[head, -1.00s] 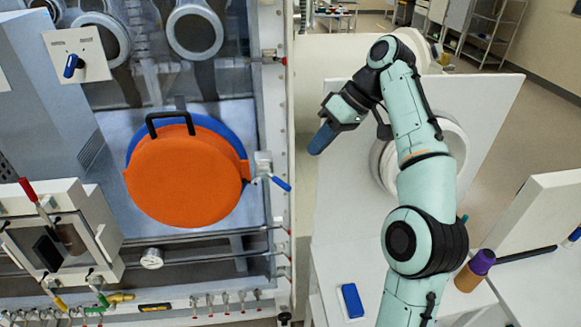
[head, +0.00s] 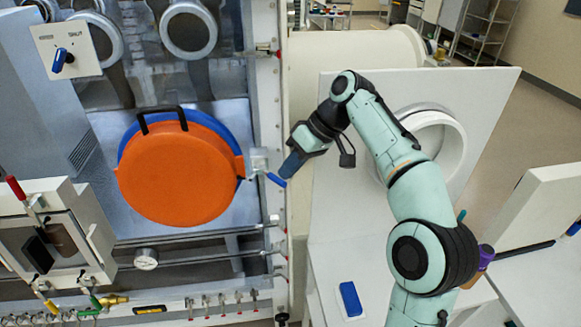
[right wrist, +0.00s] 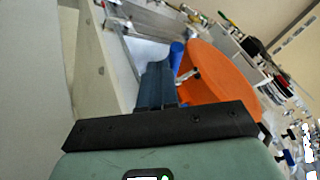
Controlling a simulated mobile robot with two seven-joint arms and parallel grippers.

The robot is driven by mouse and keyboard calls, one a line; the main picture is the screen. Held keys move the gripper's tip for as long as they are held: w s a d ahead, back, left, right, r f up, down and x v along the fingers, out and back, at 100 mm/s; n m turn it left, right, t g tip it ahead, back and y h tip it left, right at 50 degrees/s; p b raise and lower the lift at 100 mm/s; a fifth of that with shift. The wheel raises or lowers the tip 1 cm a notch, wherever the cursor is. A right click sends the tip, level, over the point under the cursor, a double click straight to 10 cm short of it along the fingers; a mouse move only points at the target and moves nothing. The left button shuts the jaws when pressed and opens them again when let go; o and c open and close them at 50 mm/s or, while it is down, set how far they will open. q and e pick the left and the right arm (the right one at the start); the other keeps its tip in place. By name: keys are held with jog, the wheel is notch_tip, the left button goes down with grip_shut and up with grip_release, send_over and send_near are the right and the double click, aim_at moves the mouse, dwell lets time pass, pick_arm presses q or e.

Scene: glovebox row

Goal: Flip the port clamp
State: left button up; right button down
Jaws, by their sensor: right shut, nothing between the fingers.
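The port clamp (head: 260,165) is a metal latch with a blue handle, mounted at the right edge of the round orange port door (head: 172,175). Its blue handle (head: 276,180) points down to the right. My right gripper (head: 289,166) is shut and empty, its blue fingertips close to the handle's tip. In the right wrist view the shut fingers (right wrist: 158,85) point toward the blue handle (right wrist: 176,54), with the orange door (right wrist: 218,85) to its right. I cannot tell whether they touch. My left gripper is not in view.
A black handle (head: 160,112) tops the door. A switch panel (head: 67,50) and a small chamber (head: 55,240) are at the left. A white panel with a round ring (head: 440,140) stands behind my right arm. A blue block (head: 350,298) lies on the white bench.

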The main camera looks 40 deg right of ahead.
aim_at(279, 180)
jog(key=a+m, duration=0.1)
jog(key=s+a+m+t+h+b, duration=0.1)
jog(key=m, duration=0.1)
jog(key=shift+s+a+r, duration=0.15)
jog(key=shift+a+r, duration=0.05)
jog(key=shift+a, duration=0.15)
jog(key=shift+w+f, duration=0.1)
jog(key=shift+w, duration=0.2)
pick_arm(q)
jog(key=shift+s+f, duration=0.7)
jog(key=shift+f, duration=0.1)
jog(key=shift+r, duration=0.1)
pick_arm(e)
jog(key=shift+s, duration=0.1)
